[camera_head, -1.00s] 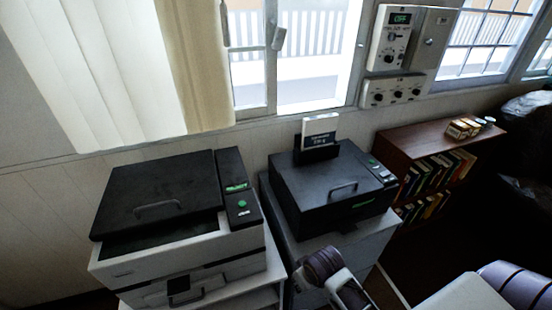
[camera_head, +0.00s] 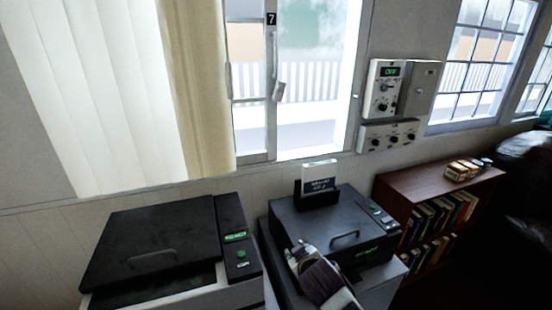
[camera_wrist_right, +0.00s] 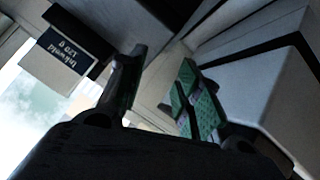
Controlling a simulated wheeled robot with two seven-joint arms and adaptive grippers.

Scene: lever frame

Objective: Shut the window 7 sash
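The window 7 sash (camera_head: 270,60) is in the upper middle of the head view, marked with a black "7" label (camera_head: 271,18). A grey handle (camera_head: 279,82) sits on its upright edge. The sash stands to the left, with a wide bright opening between its edge and the right jamb (camera_head: 358,90). My right gripper (camera_wrist_right: 160,95) shows in the right wrist view with its fingers apart and nothing between them. It is away from the sash, near a small sign. A purple-banded arm part of mine is low in the head view. My left gripper is not in view.
Two dark-topped machines, one left (camera_head: 160,240) and one right (camera_head: 335,225), stand below the window. The small sign (camera_head: 319,180) rises from the right one and also shows in the wrist view (camera_wrist_right: 68,50). Control boxes (camera_head: 387,88) hang right of the window; a blind (camera_head: 110,90) covers its left.

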